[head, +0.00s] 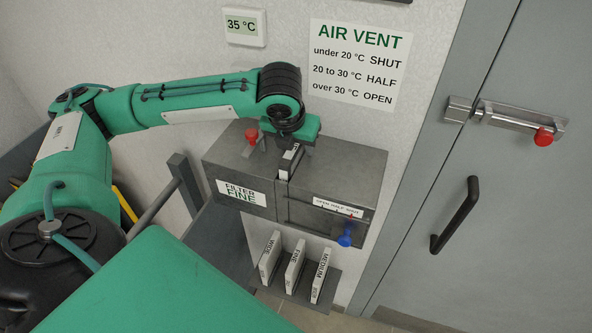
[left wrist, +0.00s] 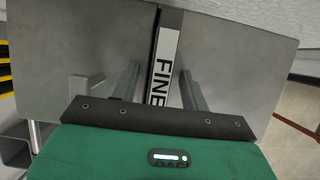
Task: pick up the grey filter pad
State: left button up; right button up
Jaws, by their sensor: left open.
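A filter pad (head: 290,160) stands in the slot in the top of the grey vent box (head: 330,180). In the left wrist view the pad (left wrist: 165,65) shows a pale label strip reading FINE, in a dark slot. My left gripper (left wrist: 159,70) is open above the box, with one finger on each side of the pad. I cannot tell whether the fingers touch it. In the head view the left gripper (head: 288,145) comes down from above and hides part of the pad. My right gripper is not in view.
Pads marked WIDE (head: 270,258), FINE (head: 295,266) and MEDIUM (head: 320,277) stand on a low shelf (head: 328,303). The box carries a red knob (head: 252,136), a blue knob (head: 345,239) and a FILTER FINE sign (head: 241,193). A wall display (head: 243,26) reads 35 °C. A grey door (head: 520,220) is right.

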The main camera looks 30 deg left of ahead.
pick_arm(q)
grip_shut()
